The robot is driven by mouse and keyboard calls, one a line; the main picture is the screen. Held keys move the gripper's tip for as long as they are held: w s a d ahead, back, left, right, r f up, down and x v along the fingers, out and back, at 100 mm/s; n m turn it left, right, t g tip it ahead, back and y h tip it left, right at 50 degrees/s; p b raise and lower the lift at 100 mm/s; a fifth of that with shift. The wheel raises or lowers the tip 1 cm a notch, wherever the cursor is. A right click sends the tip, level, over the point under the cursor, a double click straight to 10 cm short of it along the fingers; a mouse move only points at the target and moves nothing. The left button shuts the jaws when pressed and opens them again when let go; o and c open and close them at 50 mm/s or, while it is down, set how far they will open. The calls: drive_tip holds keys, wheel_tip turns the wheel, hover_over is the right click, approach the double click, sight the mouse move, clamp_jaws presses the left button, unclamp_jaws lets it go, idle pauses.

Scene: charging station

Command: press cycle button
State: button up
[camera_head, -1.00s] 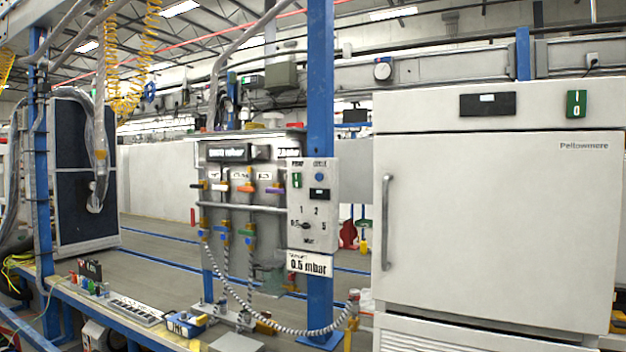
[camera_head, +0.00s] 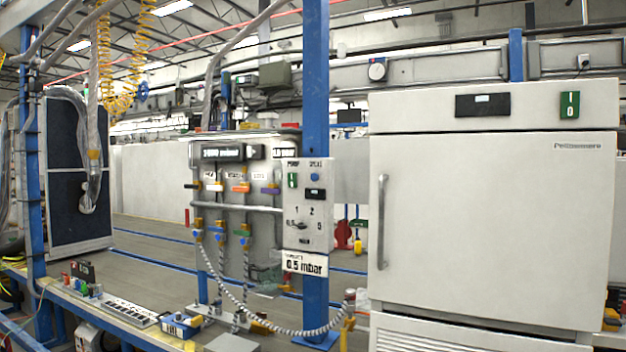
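A pale control box (camera_head: 307,204) is fixed to a blue post right of the valve panel. Its upper right carries a small round blue button (camera_head: 315,177) under a label that seems to read "CYCLE". Left of it is a green switch (camera_head: 292,180) under "PUMP". Below are a small dark display (camera_head: 315,194) and a selector knob (camera_head: 299,225) with numbers around it. A sign (camera_head: 304,263) below reads "0.5 mbar". My gripper is not in view.
A large white oven-like cabinet (camera_head: 490,220) with a vertical handle (camera_head: 382,222) stands at right. A valve panel (camera_head: 235,185) with coloured levers is left of the box. A ribbed hose (camera_head: 262,328) hangs in front. A bench (camera_head: 115,312) holds small items at lower left.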

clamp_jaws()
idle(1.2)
